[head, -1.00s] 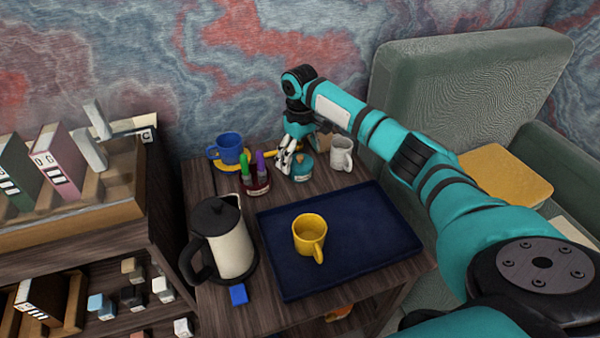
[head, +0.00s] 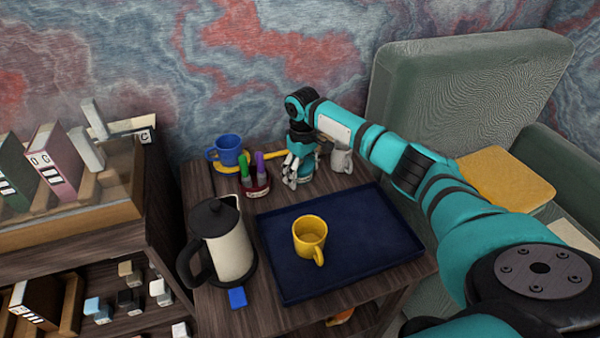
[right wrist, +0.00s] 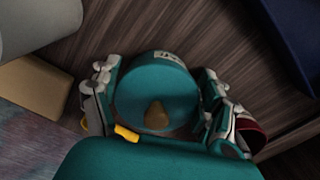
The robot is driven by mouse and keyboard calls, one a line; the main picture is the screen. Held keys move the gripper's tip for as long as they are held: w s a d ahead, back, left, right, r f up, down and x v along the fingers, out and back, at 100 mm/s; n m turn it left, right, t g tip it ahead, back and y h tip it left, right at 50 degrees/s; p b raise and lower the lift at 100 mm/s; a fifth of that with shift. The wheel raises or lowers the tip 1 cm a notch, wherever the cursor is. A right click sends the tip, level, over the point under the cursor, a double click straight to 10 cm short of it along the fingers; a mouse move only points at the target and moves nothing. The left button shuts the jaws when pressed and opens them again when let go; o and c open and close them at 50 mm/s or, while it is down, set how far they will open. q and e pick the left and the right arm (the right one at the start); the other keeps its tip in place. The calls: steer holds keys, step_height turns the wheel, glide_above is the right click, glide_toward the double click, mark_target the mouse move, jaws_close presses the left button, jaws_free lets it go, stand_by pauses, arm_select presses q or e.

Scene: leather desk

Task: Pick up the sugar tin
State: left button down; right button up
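The sugar tin (right wrist: 155,92) is a round teal tin with a brown knob on its lid and a pale label on its side. It stands upright on the desk. In the head view only a teal part of it (head: 307,171) shows behind the fingers of my right gripper (head: 298,168). In the right wrist view the fingers of my right gripper (right wrist: 158,108) stand on both sides of the tin, very close to its wall. Firm contact cannot be made out, and the fingers look spread around it. My left gripper is not in view.
A dark red pen holder (head: 256,189) stands close left of the tin, a grey mug (head: 341,160) close right. A blue cup (head: 229,150) is at the back left.

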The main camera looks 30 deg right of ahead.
steer(key=c, duration=0.8)
steer(key=shift+r, duration=0.1)
